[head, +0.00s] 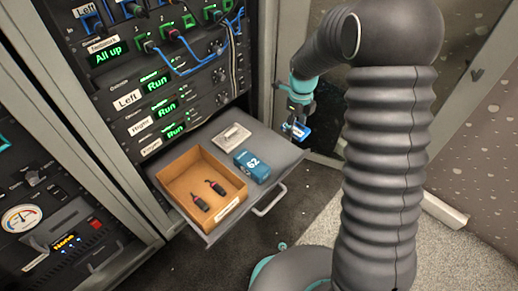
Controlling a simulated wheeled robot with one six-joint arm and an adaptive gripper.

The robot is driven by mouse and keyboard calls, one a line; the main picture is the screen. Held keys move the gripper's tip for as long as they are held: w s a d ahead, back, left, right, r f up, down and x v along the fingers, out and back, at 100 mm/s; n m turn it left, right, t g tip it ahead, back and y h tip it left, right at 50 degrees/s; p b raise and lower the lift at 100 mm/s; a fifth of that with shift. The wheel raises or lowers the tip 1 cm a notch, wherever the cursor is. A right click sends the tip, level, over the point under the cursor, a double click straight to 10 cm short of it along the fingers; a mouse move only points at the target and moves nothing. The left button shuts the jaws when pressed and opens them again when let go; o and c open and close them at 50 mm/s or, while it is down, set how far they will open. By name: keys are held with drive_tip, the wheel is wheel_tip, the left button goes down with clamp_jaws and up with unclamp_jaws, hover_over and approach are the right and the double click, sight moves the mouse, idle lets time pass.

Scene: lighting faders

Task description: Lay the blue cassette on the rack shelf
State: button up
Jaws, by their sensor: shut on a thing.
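My gripper (297,120) hangs in the air to the right of the rack, fingers pointing down. It is shut on a small blue object with a pale label, which looks like the blue cassette (301,131). The fingers partly hide it. A grey pulled-out shelf (276,147) of the rack lies below and to the left of my gripper. I see a gap in the picture between the held object and the shelf surface, but cannot tell the exact height.
On the shelf are a cardboard tray (175,180) with two small dark red-tipped items, a blue block marked 62 (252,167) and a pale plate (231,137). A handle (270,203) sticks out in front. Rack panels with cables (180,50) stand behind. Clear shelf surface is at the right.

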hover_over(270, 150)
wheel_tip(270, 150, down, 5)
drive_tip(key=shift+d+r+b, duration=0.15)
drive_tip(key=shift+b, duration=0.2)
drive_tip(key=shift+f+b, duration=0.3)
drive_tip(key=shift+f, duration=1.7)
drive_tip(key=shift+f, duration=0.15)
drive_tip(key=o, duration=1.3)
